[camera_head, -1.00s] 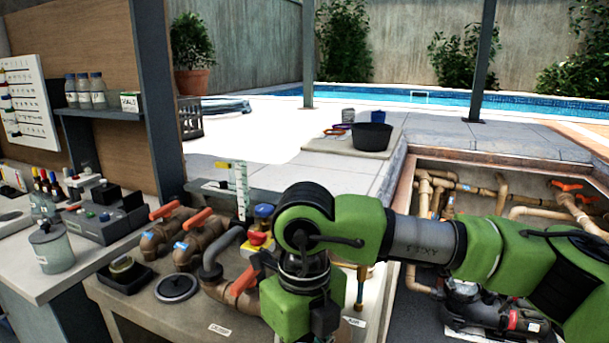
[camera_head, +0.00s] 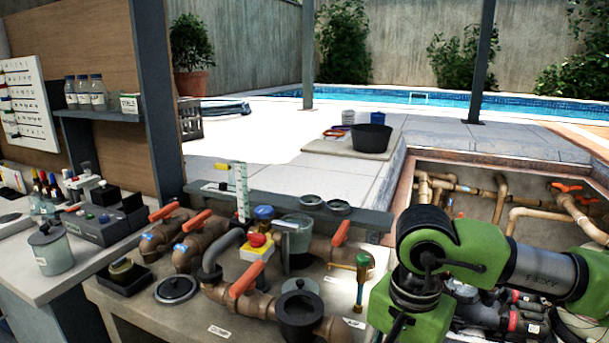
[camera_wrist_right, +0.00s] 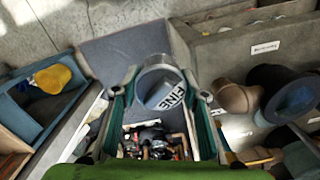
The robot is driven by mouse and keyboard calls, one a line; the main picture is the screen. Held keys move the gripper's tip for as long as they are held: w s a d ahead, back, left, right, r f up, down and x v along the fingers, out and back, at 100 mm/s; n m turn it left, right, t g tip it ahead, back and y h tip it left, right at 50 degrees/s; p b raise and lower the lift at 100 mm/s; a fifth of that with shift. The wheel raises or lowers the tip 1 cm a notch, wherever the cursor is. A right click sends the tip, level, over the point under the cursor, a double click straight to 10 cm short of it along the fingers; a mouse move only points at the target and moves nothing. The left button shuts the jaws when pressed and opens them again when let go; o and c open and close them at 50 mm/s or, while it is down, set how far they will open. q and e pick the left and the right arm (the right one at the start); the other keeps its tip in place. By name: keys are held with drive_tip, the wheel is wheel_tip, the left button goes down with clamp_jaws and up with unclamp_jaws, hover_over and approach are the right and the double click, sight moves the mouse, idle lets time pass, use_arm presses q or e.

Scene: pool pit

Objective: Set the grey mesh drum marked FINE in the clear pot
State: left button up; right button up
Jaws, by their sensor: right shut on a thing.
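In the right wrist view my right gripper (camera_wrist_right: 160,98) is shut on the grey mesh drum (camera_wrist_right: 152,76). Its white FINE label (camera_wrist_right: 172,97) faces the camera, and a finger stands on each side. In the head view the drum and the right fingertips are out of sight below the picture; only my right arm shows, at the lower right. A clear-walled pot (camera_head: 298,238) stands among the pipes on the bench, left of that arm and behind a dark open pot (camera_head: 300,318). The drum is apart from both pots. My left gripper is not in view.
Brown pipes with orange handles (camera_head: 246,279) crowd the bench. A brass-coloured post with a green top (camera_head: 361,280) stands between the pots and my right arm. A round dark lid (camera_head: 176,288) lies at the left. A pipe pit (camera_head: 480,172) opens at the right.

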drive_tip(key=s+d+f+n, duration=0.5)
drive_tip(key=f+n, duration=0.1)
drive_tip(key=n, duration=0.2)
drive_tip(key=shift+s+d, duration=0.2)
drive_tip(key=shift+s, duration=0.15)
drive_tip(key=shift+f, duration=0.2)
idle(0.7)
